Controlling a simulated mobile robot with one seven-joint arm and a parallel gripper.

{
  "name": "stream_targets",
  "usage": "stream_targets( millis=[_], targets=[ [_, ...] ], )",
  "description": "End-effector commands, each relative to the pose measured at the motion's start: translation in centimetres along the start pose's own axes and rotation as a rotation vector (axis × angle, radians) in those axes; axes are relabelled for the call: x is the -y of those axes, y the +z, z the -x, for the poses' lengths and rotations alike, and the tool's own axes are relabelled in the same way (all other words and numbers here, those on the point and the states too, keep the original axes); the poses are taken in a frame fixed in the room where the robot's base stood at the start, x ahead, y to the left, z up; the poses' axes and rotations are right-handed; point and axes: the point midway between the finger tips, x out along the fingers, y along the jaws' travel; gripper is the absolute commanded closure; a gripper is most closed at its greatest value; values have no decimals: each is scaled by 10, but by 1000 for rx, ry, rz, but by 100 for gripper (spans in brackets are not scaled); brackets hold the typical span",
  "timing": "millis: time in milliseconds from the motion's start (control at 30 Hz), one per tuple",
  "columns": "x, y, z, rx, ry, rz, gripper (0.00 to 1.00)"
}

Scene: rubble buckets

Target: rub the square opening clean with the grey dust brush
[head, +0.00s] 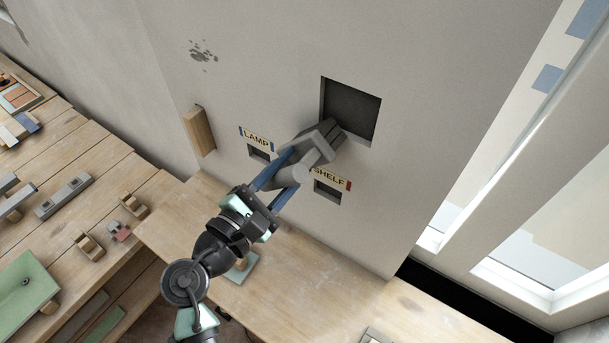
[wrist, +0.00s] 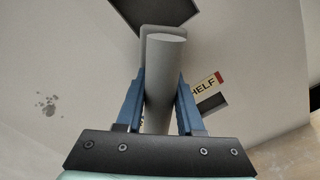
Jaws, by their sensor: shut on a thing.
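The square opening (head: 351,108) is a dark recess in the grey wall, up and right of my arm in the head view. Its dark inside also shows at the top of the wrist view (wrist: 150,10). My gripper (head: 290,172) is shut on the grey dust brush (head: 318,146), with a blue finger on each side of the handle. The brush's far end is at the lower left edge of the opening in the head view. I cannot tell whether it touches. In the wrist view the round handle end (wrist: 166,39) faces the camera and hides the brush's working end.
Labels reading LAMP (head: 256,138) and SHELF (head: 331,179) sit above small slots in the wall. A wooden block (head: 199,131) sticks out at the left. A dark smudge (head: 203,51) marks the wall. A wooden bench (head: 300,290) runs below, with a window at right.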

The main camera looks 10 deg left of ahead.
Motion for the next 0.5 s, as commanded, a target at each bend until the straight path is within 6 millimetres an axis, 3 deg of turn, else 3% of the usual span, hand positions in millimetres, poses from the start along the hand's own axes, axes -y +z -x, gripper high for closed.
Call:
stream_targets(
  millis=[233, 500],
  targets=[
    [-10, -7, 0, 1, 2, -1, 100],
    [9, 12, -1, 3, -2, 1, 100]
  ],
)
